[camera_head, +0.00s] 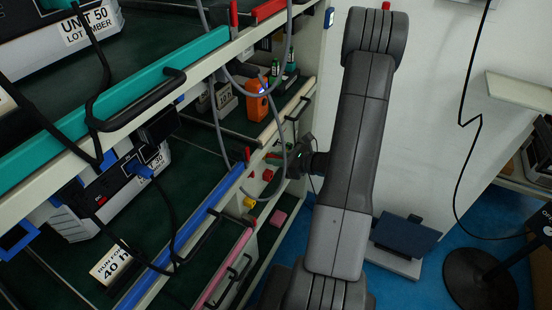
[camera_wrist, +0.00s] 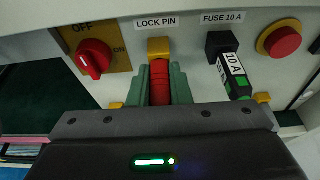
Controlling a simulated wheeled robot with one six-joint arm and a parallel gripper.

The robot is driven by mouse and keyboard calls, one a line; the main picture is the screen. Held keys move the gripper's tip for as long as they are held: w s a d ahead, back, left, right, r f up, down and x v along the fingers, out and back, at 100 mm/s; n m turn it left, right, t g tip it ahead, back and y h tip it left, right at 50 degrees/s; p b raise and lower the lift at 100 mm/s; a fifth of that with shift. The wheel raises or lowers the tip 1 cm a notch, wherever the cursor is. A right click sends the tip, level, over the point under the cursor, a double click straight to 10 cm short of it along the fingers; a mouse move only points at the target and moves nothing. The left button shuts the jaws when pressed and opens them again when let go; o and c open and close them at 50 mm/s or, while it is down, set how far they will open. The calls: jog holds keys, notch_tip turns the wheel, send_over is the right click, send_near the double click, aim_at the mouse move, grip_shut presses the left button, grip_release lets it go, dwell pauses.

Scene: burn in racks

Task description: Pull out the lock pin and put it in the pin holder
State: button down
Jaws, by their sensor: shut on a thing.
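The red lock pin (camera_wrist: 160,84) stands at the yellow socket (camera_wrist: 159,47) under the LOCK PIN label in the wrist view. My gripper (camera_wrist: 160,75) has its green fingers on both sides of the pin and is shut on it. The pin's upper end meets the yellow socket; I cannot tell how deep it sits. Its lower end is hidden by the gripper body. In the head view my gripper (camera_head: 298,160) is at the rack's end panel, its fingers and the pin too small to tell. I cannot make out the pin holder for certain.
Beside the pin are a red OFF/ON knob (camera_wrist: 94,58), a black fuse (camera_wrist: 234,74) with a 10 A label, and a red button (camera_wrist: 282,42). The rack shelves (camera_head: 200,150) with hanging cables fill the left. A dark stand (camera_head: 485,270) is at right.

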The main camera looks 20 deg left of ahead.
jog(key=shift+s+d, duration=0.1)
jog(key=shift+d, duration=0.75)
dwell(1.1)
jog(key=shift+s+d+b, duration=0.15)
jog(key=shift+d+b, duration=0.05)
jog(key=shift+d, duration=0.6)
jog(key=shift+s+d+b, duration=0.1)
jog(key=shift+d+b, duration=0.1)
jog(key=shift+d, duration=0.6)
jog(key=shift+f, duration=0.1)
